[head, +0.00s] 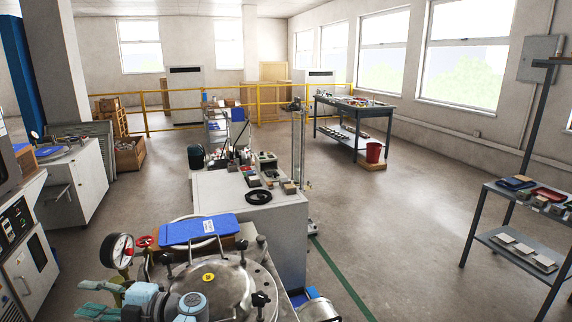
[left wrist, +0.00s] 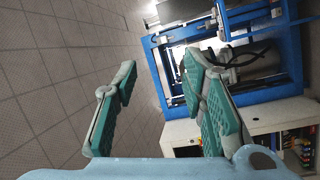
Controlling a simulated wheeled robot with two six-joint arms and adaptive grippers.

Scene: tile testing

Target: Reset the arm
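My left gripper (head: 80,298) shows at the lower left of the head view, its green-padded fingers pointing left beside a pressure gauge. In the left wrist view the left gripper (left wrist: 160,78) has its two fingers spread apart with nothing between them. Beyond the fingers are tiled floor and a blue-framed machine (left wrist: 160,80). My right gripper is in neither view.
A steel pressure vessel (head: 222,277) with clamp knobs and a pressure gauge (head: 117,251) stand close to my left arm. A white cabinet (head: 285,219) stands beyond. A shelf rack (head: 520,248) is at right; the floor between is clear.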

